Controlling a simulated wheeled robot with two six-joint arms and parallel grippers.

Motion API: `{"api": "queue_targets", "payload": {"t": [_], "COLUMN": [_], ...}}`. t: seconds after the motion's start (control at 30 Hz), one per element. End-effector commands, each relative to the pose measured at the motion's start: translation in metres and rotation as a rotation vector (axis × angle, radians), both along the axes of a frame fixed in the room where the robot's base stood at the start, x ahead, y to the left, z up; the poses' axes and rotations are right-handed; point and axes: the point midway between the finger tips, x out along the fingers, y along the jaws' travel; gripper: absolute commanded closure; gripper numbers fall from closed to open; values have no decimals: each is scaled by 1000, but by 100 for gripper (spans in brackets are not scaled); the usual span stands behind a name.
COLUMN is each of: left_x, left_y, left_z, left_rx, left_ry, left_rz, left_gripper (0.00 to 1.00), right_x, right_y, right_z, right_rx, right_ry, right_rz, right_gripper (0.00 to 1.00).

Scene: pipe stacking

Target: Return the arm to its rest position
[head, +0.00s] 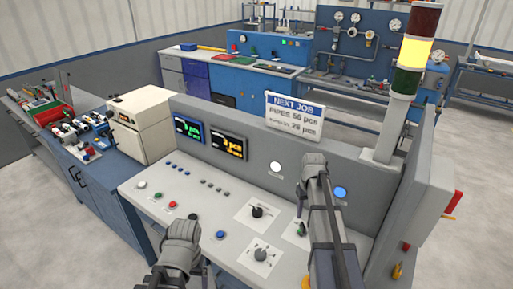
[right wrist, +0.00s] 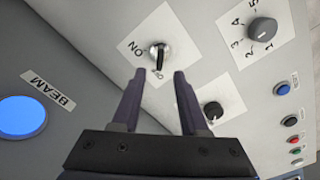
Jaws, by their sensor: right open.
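My right arm (head: 332,235) reaches up over the right part of the grey control panel (head: 150,188). In the right wrist view my right gripper (right wrist: 158,72) is open and empty. Its fingertips point at a silver and black switch (right wrist: 160,52) on a white plate marked ON. The switch appears just past the tips, and I cannot tell the exact gap. It also shows in the head view (head: 301,230), beside my right arm.
A grey numbered knob (head: 261,254) and a black knob (head: 258,212) stand near the switch. A blue BEAM light (head: 341,192) is on the upright panel. A signal tower (head: 412,50) glows yellow at right. A blue workbench (head: 80,170) stands at left.

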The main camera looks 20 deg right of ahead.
Motion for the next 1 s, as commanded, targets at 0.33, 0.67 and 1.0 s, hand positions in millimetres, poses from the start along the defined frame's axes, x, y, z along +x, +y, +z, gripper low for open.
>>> {"api": "queue_targets", "payload": {"t": [0.33, 0.67, 1.0], "left_x": [0, 0, 0], "left_y": [0, 0, 0], "left_z": [-13, -28, -31], "left_rx": [0, 0, 0], "left_ry": [0, 0, 0], "left_rz": [0, 1, 1], "left_gripper": [13, 13, 13], "right_x": [-38, -132, -166], "right_y": [128, 271, 304], "right_z": [-13, -27, -30], "right_rx": [-26, -81, -103], "right_ry": [23, 44, 46], "right_rz": [139, 335, 395], "right_gripper": [56, 56, 56]}}
